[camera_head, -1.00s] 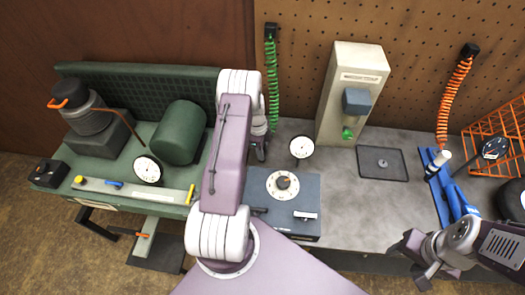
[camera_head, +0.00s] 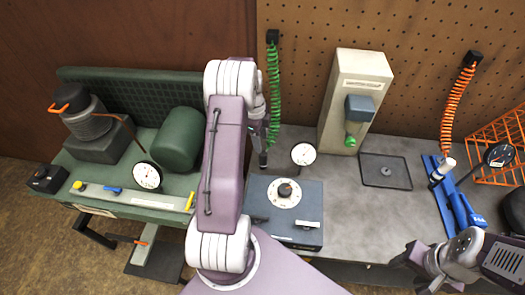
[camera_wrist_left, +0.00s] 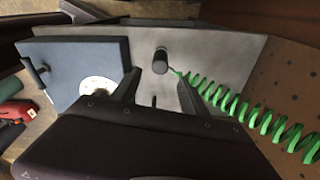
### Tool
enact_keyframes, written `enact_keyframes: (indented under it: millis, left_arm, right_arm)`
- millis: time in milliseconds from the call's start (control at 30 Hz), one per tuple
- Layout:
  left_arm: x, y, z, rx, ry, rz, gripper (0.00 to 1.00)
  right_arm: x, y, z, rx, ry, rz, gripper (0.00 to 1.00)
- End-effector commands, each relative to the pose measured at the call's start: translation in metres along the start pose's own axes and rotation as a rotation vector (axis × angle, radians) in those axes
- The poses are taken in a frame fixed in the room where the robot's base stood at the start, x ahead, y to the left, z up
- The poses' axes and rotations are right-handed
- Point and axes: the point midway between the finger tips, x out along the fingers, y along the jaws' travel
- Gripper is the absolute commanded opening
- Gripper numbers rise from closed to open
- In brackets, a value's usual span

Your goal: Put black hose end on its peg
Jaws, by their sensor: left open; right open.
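The black hose end (camera_wrist_left: 160,61) is a short dark cylinder at the end of the green coiled hose (camera_head: 273,95). In the left wrist view it stands just beyond and between the fingertips of my left gripper (camera_wrist_left: 160,88), which is open and empty. The coil (camera_wrist_left: 250,118) runs off to the right there. In the head view my left gripper (camera_head: 261,150) is by the lower end of the hose, partly hidden by my arm. I cannot tell which part is its peg. My right gripper (camera_head: 422,265) is open and empty at the lower right, away from the hose.
A blue box with a dial (camera_head: 285,225), a gauge (camera_head: 304,154) and a grey dispenser (camera_head: 352,100) stand near the hose. A dark tray (camera_head: 385,170), an orange coiled hose (camera_head: 458,105) and an orange basket (camera_head: 500,145) are further right. Some grey bench top is clear.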

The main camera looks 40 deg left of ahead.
Motion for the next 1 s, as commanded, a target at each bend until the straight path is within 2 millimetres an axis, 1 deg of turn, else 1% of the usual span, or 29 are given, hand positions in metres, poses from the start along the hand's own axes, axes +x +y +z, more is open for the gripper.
enact_keyframes:
  millis: [100,300,367,433,467,500,567,600,667,700,800,900,1000]
  left_arm:
    - [-0.011,0.0,0.0,0.0,0.0,-0.001,0.52]
    - [-0.016,0.001,-0.002,-0.007,-0.001,0.001,0.52]
    - [-0.018,0.005,-0.012,-0.047,-0.006,0.0,0.52]
    - [-0.022,0.017,-0.034,-0.151,-0.019,-0.005,0.52]
    - [-0.024,0.025,-0.046,-0.214,-0.025,-0.008,0.52]
    - [-0.028,0.039,-0.064,-0.311,-0.034,-0.017,0.52]
    - [-0.031,0.062,-0.089,-0.47,-0.044,-0.034,0.52]
    - [-0.033,0.08,-0.103,-0.575,-0.047,-0.048,0.52]
    - [-0.034,0.107,-0.122,-0.731,-0.047,-0.068,0.52]
    - [-0.034,0.125,-0.131,-0.827,-0.044,-0.081,0.52]
    - [-0.033,0.165,-0.146,-1.037,-0.029,-0.105,0.52]
    - [-0.03,0.193,-0.151,-1.181,-0.013,-0.121,0.52]
    - [-0.029,0.206,-0.153,-1.257,-0.003,-0.126,0.52]
  right_arm:
    - [0.002,0.0,0.0,0.0,0.0,0.0,0.52]
    - [0.002,0.0,0.0,0.0,0.0,0.0,0.52]
    - [0.002,0.0,0.0,0.0,0.0,0.0,0.52]
    - [0.002,0.0,0.0,0.0,0.0,0.0,0.52]
    - [0.002,0.0,0.0,0.0,0.0,0.0,0.52]
    - [0.002,0.0,0.0,0.0,0.0,0.0,0.52]
    - [0.002,0.0,0.0,0.0,0.0,0.0,0.52]
    - [0.002,0.0,0.0,0.0,0.0,0.0,0.52]
    - [0.002,0.0,0.0,0.0,0.0,0.0,0.52]
    - [0.002,0.0,0.0,0.0,0.0,0.0,0.52]
    - [0.002,0.0,0.0,0.0,0.0,0.0,0.52]
    - [0.002,0.0,0.0,0.0,0.0,0.0,0.52]
    - [0.002,0.0,0.0,0.0,0.0,0.0,0.52]
